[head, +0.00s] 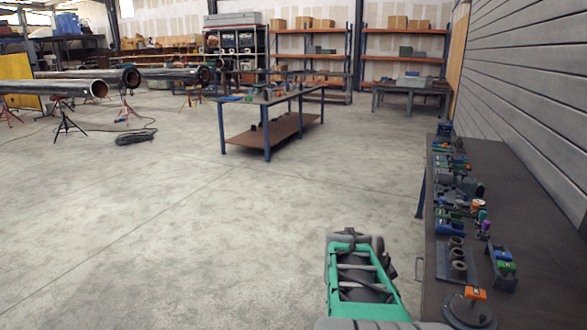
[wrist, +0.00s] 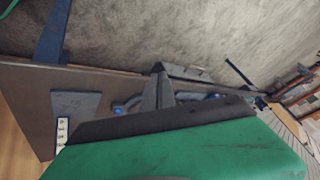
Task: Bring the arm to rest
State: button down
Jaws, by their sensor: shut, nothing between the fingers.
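My green arm reaches forward low in the head view, beside the left edge of the long workbench (head: 520,215). My gripper (head: 355,241) is at its far end, shut and empty, over open floor. The fingers are small and hard to make out there. In the wrist view my green housing and its dark edge fill the lower part and hide much of the scene. Nothing is held. A gap of floor shows between my arm and the bench in the head view.
The workbench carries a dark rack with rings (head: 458,262), an orange-topped round part (head: 470,308) and several small fittings. A blue-legged table (head: 268,108) stands farther off. Steel pipes (head: 50,88) rest on stands at left. The floor (head: 160,220) left of my arm is clear.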

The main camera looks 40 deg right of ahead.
jog(key=w+a+n+t+y, duration=0.1)
jog(key=w+a+n, duration=0.3)
jog(key=a, duration=0.3)
jog(key=w+a+n+t+y, duration=0.1)
jog(key=w+a+n, duration=0.25)
jog(key=a, duration=0.45)
jog(key=s+a+n+y, duration=0.1)
jog(key=a+n+y, duration=0.1)
jog(key=a+n, duration=0.4)
jog(key=s+a+n+y, duration=0.2)
jog(key=a+n, duration=0.5)
jog(key=a, duration=0.9)
jog(key=shift+a+f+y+p, duration=0.2)
jog(key=shift+y+p, duration=0.1)
jog(key=shift+p, duration=0.15)
